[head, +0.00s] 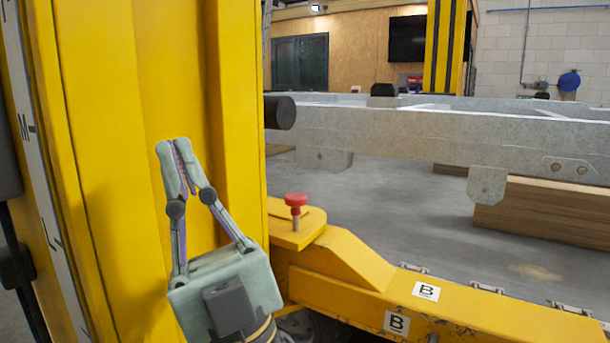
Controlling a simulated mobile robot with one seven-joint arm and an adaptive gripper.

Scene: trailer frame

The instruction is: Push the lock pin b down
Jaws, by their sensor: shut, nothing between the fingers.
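The lock pin b (296,206) has a red knob on a short metal stem. It stands upright on a yellow plate at the foot of the yellow column, above the beam marked B (426,291). The knob sits clear of the plate, with part of the stem showing below it. My gripper (178,150) is shut and empty, with its fingertips pointing up in front of the yellow column. It is to the left of the pin and higher in the picture, apart from it. Nothing hides the pin.
The yellow column (100,150) fills the left side. A dark cylinder (279,112) sticks out above the pin. A grey metal frame beam (430,135) crosses behind, near wooden blocks (540,210). The space directly above the pin, below the cylinder, looks free.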

